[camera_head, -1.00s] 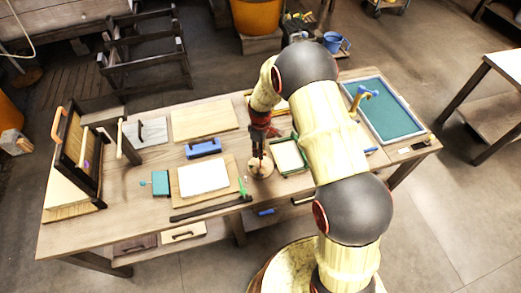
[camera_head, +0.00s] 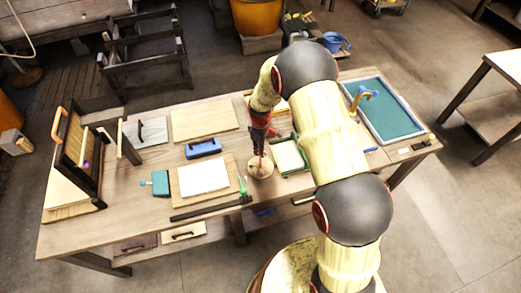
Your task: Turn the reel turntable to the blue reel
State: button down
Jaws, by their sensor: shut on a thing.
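The reel turntable (camera_head: 260,172) is a small round pale wooden disc near the front middle of the workbench. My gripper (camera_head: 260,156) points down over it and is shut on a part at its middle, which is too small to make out. My red and black wrist stands above the disc. I cannot tell a blue reel on the turntable; the reels are hidden or too small to see.
A green-edged tray (camera_head: 289,156) stands close right of the turntable. A white sheet on a board (camera_head: 203,177) and a blue block (camera_head: 203,148) lie to its left. A dark bar (camera_head: 208,208) runs along the front. A teal-topped tray (camera_head: 383,110) is at the right.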

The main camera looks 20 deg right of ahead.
jog(key=shift+m, duration=0.4)
jog(key=m+b, duration=0.1)
jog(key=m, duration=0.3)
jog(key=shift+m, duration=0.3)
jog(key=shift+m+b, duration=0.55)
jog(key=shift+m, duration=1.65)
jog(key=c, duration=1.9)
grip_release()
notch_tip(320, 180, up, 12)
jog(key=shift+f, duration=0.1)
